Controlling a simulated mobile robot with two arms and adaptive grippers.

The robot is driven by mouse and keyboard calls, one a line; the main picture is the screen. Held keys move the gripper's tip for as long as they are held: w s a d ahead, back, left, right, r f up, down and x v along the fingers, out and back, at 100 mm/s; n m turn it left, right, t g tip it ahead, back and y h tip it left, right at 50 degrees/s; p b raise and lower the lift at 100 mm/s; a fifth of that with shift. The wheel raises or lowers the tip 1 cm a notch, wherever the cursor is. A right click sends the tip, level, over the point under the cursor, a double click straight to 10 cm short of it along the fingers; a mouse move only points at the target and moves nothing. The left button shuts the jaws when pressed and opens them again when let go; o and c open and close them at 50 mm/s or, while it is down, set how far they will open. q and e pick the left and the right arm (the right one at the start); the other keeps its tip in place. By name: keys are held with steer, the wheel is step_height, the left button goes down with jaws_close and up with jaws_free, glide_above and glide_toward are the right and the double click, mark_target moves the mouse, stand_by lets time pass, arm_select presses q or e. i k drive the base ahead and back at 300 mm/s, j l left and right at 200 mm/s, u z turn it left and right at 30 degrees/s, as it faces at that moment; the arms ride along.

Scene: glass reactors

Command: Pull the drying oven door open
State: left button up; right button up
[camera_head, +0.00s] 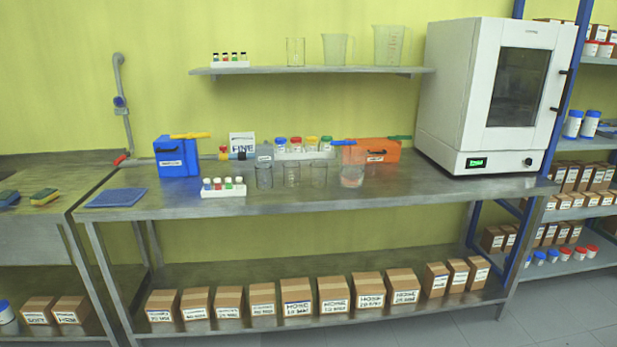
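The drying oven (456,95) is a large white box at the right end of the steel bench. Its door (520,85) faces right and toward me, with a dark window, and looks shut. A green lit display (476,163) and a dark knob (529,162) sit on the panel below the door. Neither of my grippers is in view.
The steel bench (400,190) holds a blue box (176,157), an orange box (372,151), bottles and glass beakers (291,175). A wall shelf (310,70) stands left of the oven. Blue-framed racks (590,145) are close on its right. Grey floor (560,310) is clear at front right.

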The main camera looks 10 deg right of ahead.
mark_target(491, 33)
steer(key=z, duration=1.3)
steer(key=i+u, duration=0.1)
steer(key=i, duration=0.45)
